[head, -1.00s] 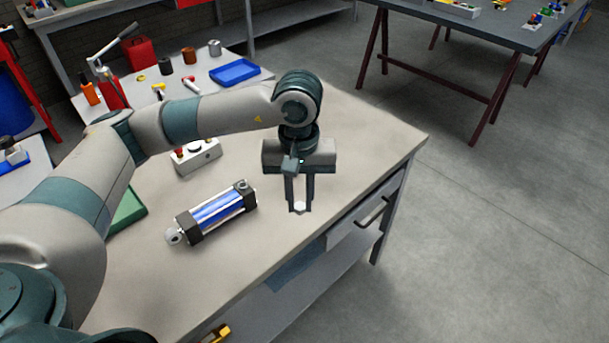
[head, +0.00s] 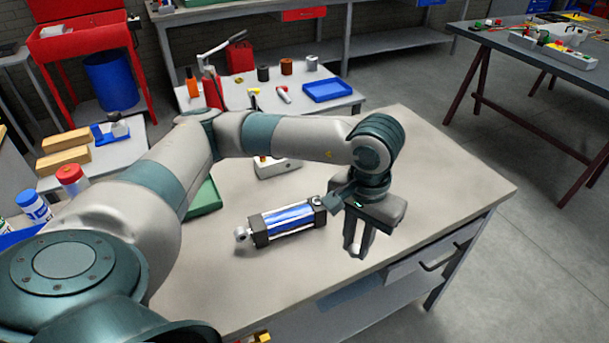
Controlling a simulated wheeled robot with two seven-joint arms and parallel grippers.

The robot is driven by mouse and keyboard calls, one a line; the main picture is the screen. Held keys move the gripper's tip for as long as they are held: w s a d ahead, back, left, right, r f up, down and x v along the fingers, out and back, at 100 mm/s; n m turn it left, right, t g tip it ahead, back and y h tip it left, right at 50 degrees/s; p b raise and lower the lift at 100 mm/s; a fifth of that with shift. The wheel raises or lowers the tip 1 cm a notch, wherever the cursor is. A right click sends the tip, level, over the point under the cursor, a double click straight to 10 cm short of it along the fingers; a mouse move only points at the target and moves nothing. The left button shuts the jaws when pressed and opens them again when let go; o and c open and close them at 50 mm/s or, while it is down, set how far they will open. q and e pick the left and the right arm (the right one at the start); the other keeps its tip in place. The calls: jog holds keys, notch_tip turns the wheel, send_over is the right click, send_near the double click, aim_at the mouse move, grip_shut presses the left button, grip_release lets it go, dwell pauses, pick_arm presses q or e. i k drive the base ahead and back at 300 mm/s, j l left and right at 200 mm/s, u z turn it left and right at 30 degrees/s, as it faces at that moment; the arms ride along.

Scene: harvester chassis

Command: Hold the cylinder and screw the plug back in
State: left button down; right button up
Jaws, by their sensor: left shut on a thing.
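The cylinder (head: 290,219) lies on its side on the workbench, with a blue and silver barrel, dark end blocks and a metal eye at its left end. A round fitting shows on top of its right end block. My left gripper (head: 355,251) points down just right of and in front of that end block, apart from it. It is shut on a small pale piece at its fingertips, which looks like the plug; the fingers hide most of it. My right gripper is not in view.
A green tray (head: 205,198) lies left of the cylinder, partly behind my left arm. A control box (head: 277,168) stands behind the cylinder. A blue tray (head: 327,91) sits on the table beyond. The bench (head: 440,185) is clear at the right.

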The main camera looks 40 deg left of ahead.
aim_at(314, 212)
jog(key=u, duration=1.05)
jog(key=l+u, duration=0.15)
jog(key=u, duration=0.3)
jog(key=k+l+u, duration=0.1)
jog(key=u, duration=0.3)
jog(key=k+l+u, duration=0.1)
jog(key=u, duration=0.35)
jog(key=k+l+u, duration=0.25)
jog(key=u, duration=0.15)
jog(key=k+l+u, duration=0.15)
jog(key=k+u, duration=0.3)
jog(key=k, duration=0.55)
jog(key=l+u, duration=0.05)
